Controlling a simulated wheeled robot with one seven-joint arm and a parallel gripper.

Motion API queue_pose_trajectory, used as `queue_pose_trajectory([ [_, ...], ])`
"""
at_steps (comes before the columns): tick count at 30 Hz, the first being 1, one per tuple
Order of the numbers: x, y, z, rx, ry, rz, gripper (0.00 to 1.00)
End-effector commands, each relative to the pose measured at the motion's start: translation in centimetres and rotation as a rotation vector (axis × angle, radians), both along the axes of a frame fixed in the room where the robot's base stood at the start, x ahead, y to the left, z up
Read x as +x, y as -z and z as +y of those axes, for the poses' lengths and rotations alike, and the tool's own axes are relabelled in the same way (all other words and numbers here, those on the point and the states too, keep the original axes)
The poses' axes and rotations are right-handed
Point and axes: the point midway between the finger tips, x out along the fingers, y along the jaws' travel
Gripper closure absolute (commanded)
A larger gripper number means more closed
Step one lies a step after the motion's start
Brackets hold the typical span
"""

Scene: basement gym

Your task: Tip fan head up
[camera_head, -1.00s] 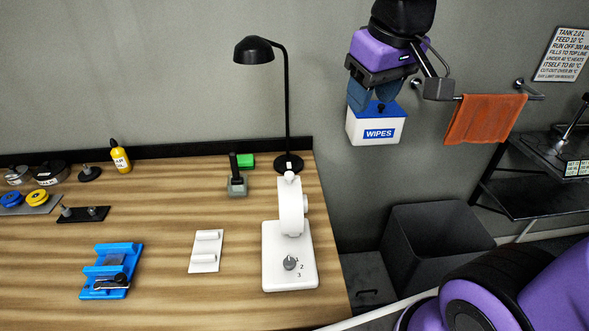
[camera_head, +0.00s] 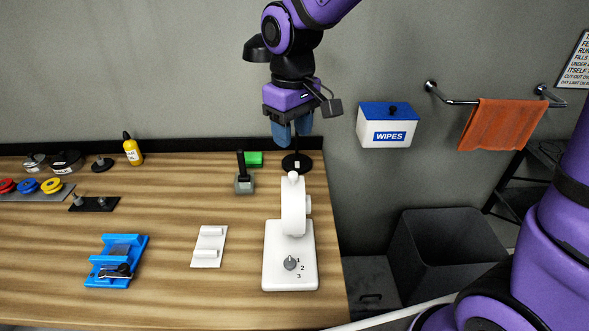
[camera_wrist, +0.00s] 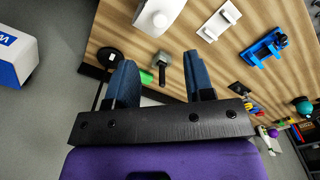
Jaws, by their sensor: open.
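The white fan (camera_head: 293,207) stands at the right end of the wooden workbench, its head seen edge-on above a flat white base (camera_head: 291,268) with a grey knob (camera_head: 290,263) marked 1, 2, 3. My gripper (camera_head: 292,138), with blue fingers, hangs above and behind the fan, in front of the black lamp, and does not touch the fan. Its fingers are apart and empty. In the wrist view the gripper (camera_wrist: 158,75) points toward the bench, and part of the white fan (camera_wrist: 158,14) shows at the top edge.
The black desk lamp (camera_head: 254,48) stands behind the fan, partly hidden by my arm. A grey block with a black handle (camera_head: 244,184), a white holder (camera_head: 209,246) and a blue stand (camera_head: 117,262) lie to the left. The wipes box (camera_head: 387,126) hangs on the wall at right.

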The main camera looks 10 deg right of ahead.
Motion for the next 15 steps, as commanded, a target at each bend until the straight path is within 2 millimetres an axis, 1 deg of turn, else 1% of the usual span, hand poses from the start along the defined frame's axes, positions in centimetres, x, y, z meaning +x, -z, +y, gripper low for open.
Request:
queue_pose_trajectory([
  [9,-0.1,5.4,-0.1,-0.001,0.001,0.004,0.52],
  [15,-0.1,8.3,0.0,-0.001,0.000,0.003,0.52],
])
